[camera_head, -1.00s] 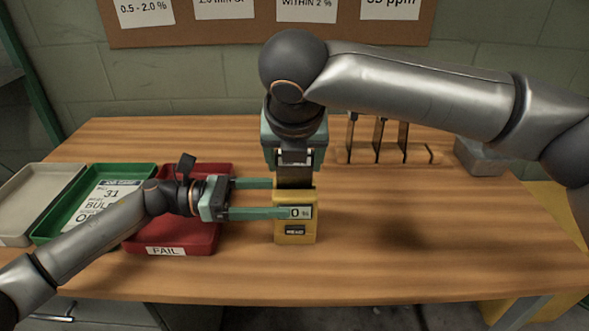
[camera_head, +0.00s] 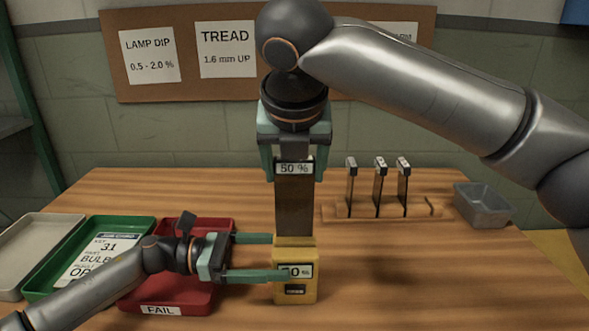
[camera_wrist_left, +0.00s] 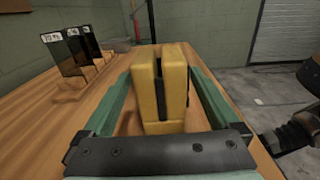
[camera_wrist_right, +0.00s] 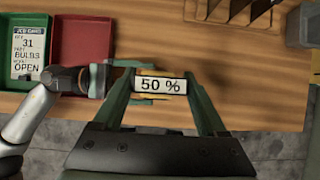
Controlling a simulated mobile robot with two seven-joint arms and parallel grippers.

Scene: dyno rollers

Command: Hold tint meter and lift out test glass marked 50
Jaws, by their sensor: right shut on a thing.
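The yellow tint meter (camera_head: 296,291) stands upright on the table, its display partly covered by a finger. My left gripper (camera_head: 281,256) has its fingers on either side of it; the meter also shows between them in the left wrist view (camera_wrist_left: 147,95), and the jaws look open. The dark test glass (camera_head: 294,208) labelled 50 % is upright above the meter, its lower end at the meter's top; I cannot tell whether it is still in the slot. My right gripper (camera_head: 294,170) is shut on its top; the label shows in the right wrist view (camera_wrist_right: 160,86).
A wooden rack (camera_head: 365,213) with several dark glasses stands behind right, beside a grey bin (camera_head: 483,206). A red FAIL tray (camera_head: 150,296), a green tray (camera_head: 50,283) with a job card and a beige tray (camera_head: 22,262) lie left. The table front right is clear.

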